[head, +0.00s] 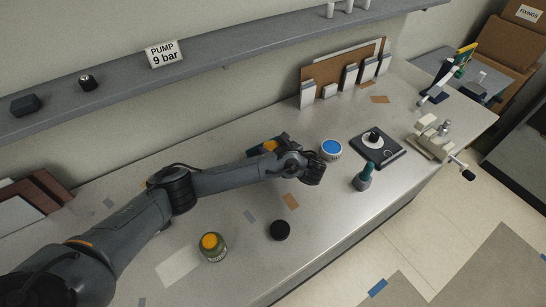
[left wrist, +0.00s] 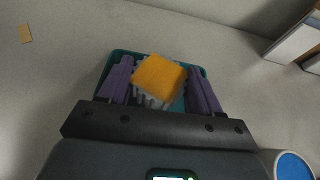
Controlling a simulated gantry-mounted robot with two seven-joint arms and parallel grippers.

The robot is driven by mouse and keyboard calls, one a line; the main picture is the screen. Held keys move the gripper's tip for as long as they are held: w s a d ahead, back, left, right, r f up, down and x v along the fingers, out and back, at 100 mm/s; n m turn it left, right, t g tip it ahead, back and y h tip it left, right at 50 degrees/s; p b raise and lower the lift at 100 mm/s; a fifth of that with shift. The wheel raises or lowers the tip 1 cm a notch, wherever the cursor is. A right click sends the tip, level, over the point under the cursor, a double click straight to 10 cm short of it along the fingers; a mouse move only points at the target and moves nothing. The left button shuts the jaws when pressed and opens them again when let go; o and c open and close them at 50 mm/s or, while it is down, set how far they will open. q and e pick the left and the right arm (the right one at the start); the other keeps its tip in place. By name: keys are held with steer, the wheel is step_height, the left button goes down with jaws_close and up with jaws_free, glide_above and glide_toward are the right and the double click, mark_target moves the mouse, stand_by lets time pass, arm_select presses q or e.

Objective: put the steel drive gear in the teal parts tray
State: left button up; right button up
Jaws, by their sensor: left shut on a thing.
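My left gripper (left wrist: 161,87) is shut on a toothed grey piece with an orange top (left wrist: 158,77), which looks like the steel drive gear. The piece sits between the two purple fingers. The teal parts tray (left wrist: 117,56) shows behind and around it, and the held piece overlaps the tray in the left wrist view. I cannot tell whether the gear touches the tray floor. In the head view the orange top (head: 270,146) shows just beyond my wrist, and the fingers there are mostly hidden. My right gripper is not in view.
A blue-topped tub (head: 331,148) stands right of my wrist. A black base plate (head: 377,148) and a teal-handled tool (head: 364,178) lie farther right. A green jar with a yellow lid (head: 212,246) and a black puck (head: 280,230) stand nearer the front edge. A rack (head: 345,75) stands behind.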

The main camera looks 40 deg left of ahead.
arm_select(q)
steer(key=shift+f, duration=2.05)
steer(key=shift+f+b, duration=0.15)
steer(key=shift+b, duration=0.15)
steer(key=o, duration=1.5)
steer(key=shift+a, duration=0.1)
steer(key=v, duration=0.6)
steer(key=shift+d+r+p, duration=0.25)
steer(key=shift+d+p, duration=0.05)
steer(key=shift+d, duration=0.05)
steer(key=p+v, duration=0.1)
steer(key=v, duration=0.1)
steer(key=p+v, duration=0.1)
steer(key=p, duration=0.1)
steer(key=shift+s+d+r, duration=0.1)
steer(key=shift+d+r, duration=0.15)
steer(key=shift+r, duration=0.2)
steer(key=shift+s+d+r+p, duration=0.1)
steer(key=shift+s+d+p, duration=0.05)
steer(key=shift+d+p, duration=0.4)
steer(key=shift+d, duration=0.2)
